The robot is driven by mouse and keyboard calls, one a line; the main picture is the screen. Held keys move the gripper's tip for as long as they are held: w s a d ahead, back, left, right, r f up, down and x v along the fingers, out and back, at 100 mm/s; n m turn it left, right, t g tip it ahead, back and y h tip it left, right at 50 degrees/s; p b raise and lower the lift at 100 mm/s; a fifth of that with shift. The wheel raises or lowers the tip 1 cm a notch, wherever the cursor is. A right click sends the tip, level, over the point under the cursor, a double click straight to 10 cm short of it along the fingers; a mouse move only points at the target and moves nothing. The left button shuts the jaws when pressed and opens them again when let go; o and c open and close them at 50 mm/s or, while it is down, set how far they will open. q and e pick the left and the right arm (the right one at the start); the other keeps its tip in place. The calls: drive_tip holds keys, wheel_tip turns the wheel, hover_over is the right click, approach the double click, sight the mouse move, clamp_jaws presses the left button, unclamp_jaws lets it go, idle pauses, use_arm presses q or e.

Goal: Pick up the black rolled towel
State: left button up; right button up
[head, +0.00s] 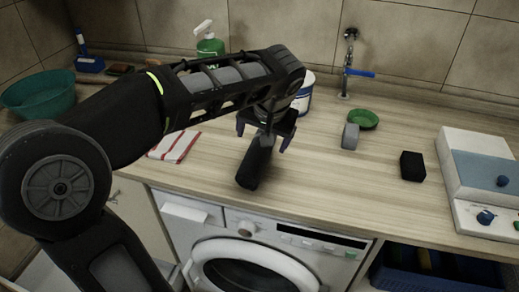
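The black rolled towel (254,168) lies on the wooden counter near its front edge, above the washing machine. My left gripper (262,136) is over the towel's far end, pointing down. Its two fingers are spread apart, one to each side of the towel, and look open. The far end of the towel is partly hidden by the gripper, and I cannot tell whether the fingers touch it. My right gripper is out of view.
A red-and-white cloth (174,146) lies left of the towel. A white-and-blue tub (304,94) stands behind my gripper. A grey block (350,136), a green dish (363,119), a black block (412,166) and a white-and-blue device (478,170) are on the right.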

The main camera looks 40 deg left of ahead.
sight(260, 148)
use_arm(q)
drive_tip(key=shift+x, duration=1.35)
drive_tip(key=shift+f, duration=0.1)
drive_tip(key=p+x, duration=0.1)
drive_tip(key=x, duration=0.4)
drive_tip(key=shift+w, duration=0.15)
drive_tip(key=shift+c, duration=0.5)
drive_tip(key=c, duration=1.4)
drive_tip(key=shift+c, duration=0.2)
wheel_tip(260, 148, up, 10)
drive_tip(key=shift+r, duration=0.1)
